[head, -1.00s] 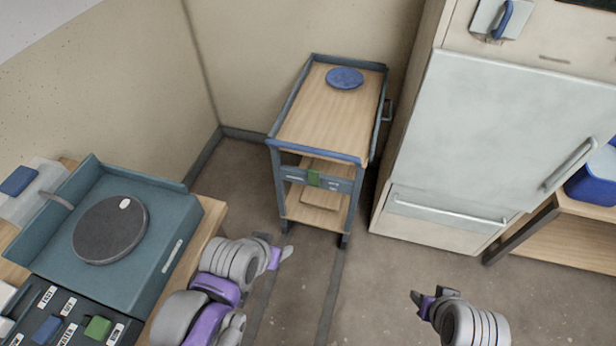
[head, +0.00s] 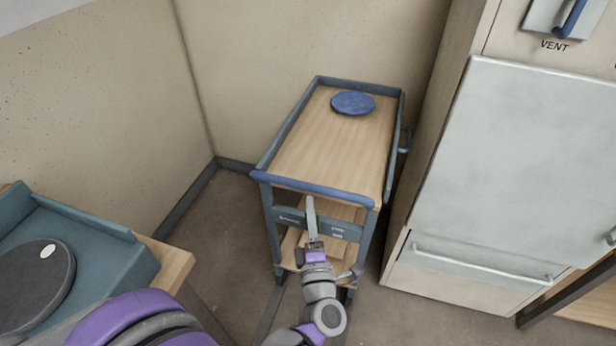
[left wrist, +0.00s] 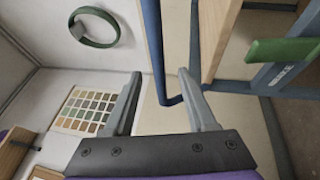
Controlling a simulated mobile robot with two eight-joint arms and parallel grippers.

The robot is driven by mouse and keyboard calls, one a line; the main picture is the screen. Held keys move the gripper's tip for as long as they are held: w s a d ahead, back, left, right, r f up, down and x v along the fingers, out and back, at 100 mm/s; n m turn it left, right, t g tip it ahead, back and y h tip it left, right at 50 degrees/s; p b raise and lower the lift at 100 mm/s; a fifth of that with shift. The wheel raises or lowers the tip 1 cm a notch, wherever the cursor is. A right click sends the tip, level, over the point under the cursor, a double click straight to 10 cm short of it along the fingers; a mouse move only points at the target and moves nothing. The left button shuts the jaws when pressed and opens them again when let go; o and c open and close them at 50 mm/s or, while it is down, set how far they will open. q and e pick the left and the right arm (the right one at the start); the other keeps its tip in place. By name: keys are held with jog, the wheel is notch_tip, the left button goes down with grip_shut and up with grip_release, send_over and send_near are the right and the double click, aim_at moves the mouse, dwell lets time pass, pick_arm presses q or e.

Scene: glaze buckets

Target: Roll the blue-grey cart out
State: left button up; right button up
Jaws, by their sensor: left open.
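The blue-grey cart (head: 325,150) stands in the corner beside the tall pale cabinet. It has a wooden top, a blue-grey rim, a blue bar (head: 310,187) across its near end and a lower wooden shelf. A blue round disc (head: 353,103) lies on its top. My left gripper (head: 333,238) is open in front of the cart's near end, below the bar. It partly hides the front panel. The left wrist view shows its two fingers (left wrist: 160,80) apart, with a blue rail (left wrist: 158,60) in line between them and a green tab (left wrist: 282,50) to the right. I cannot tell contact. My right gripper is out of view.
The pale cabinet (head: 510,180) stands close on the cart's right, its handle (head: 480,265) sticking out. A table with a teal tray (head: 85,245) and dark disc is at lower left. Walls close off the back and left. Floor shows left of the cart.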

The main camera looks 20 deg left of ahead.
pick_arm(q)
jog(key=x, duration=1)
jog(key=shift+r, duration=0.15)
grip_shut()
dwell(1.0)
